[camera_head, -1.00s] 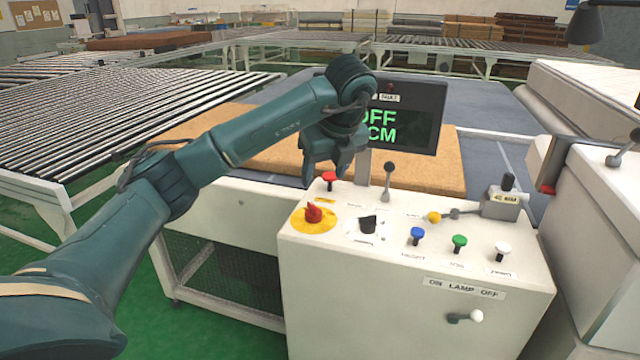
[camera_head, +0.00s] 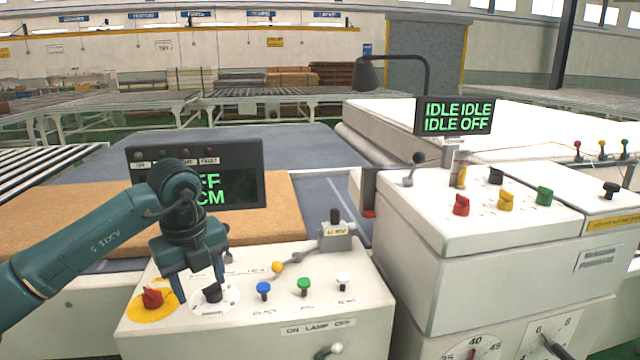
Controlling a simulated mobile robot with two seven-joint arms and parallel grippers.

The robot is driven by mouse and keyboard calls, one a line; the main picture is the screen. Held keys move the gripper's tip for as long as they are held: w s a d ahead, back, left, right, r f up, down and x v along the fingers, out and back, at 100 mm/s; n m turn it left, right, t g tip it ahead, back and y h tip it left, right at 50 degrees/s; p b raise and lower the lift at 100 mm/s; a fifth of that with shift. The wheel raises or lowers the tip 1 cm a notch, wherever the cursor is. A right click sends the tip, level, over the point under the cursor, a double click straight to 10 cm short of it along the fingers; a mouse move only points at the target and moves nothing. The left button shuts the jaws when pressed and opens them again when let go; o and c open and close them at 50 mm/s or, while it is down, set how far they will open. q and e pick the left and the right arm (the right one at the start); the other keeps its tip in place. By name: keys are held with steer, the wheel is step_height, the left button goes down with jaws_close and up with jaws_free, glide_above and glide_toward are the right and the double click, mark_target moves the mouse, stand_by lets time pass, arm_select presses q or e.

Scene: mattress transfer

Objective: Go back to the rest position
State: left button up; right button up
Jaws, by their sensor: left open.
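My left gripper (camera_head: 202,290) is in the head view at the lower left, on an arm that comes in from the left. It is open, with its two fingers pointing down over the white control panel (camera_head: 345,318). The fingers hang beside the black knob (camera_head: 212,293) and right of the red knob (camera_head: 152,298) on its yellow disc. I cannot tell whether a finger touches the black knob. The gripper holds nothing that I can see. The arm hides part of the panel's back and of the display (camera_head: 245,158). My right gripper is not in view.
A brown mattress slab (camera_head: 270,205) lies behind the panel. Blue, green and white buttons line the panel's front. A second console (camera_head: 480,250) with an IDLE display (camera_head: 454,116) stands at right, before a white mattress (camera_head: 540,125). A lamp (camera_head: 366,75) rises behind.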

arm_select(q)
steer(key=s+d+f+m+g+h+p, duration=0.1)
steer(key=s+d+f+m+g+h, duration=0.25)
steer(key=d, duration=0.55)
steer(key=s+d+f+m+h, duration=0.1)
steer(key=s+d+f+h, duration=0.2)
steer(key=s+d+h, duration=0.45)
steer(key=s+d+r+n+t+h+p, duration=0.2)
steer(key=d+r+n+t+h, duration=0.3)
steer(key=d+r+h, duration=0.35)
steer(key=w+a+f+n+t+y+p, duration=0.1)
steer(key=a+f+n+t+y+p, duration=0.1)
steer(key=a+f+n+t+y, duration=1.15)
steer(key=s+a+f+n+g+y+p, duration=0.1)
steer(key=s+a+f+n+g+y, duration=0.1)
steer(key=s+f+n+g, duration=0.4)
steer(key=s+a+f+n, duration=0.1)
steer(key=s+f+n, duration=0.3)
steer(key=s+f, duration=0.1)
steer(key=shift+s, duration=0.5)
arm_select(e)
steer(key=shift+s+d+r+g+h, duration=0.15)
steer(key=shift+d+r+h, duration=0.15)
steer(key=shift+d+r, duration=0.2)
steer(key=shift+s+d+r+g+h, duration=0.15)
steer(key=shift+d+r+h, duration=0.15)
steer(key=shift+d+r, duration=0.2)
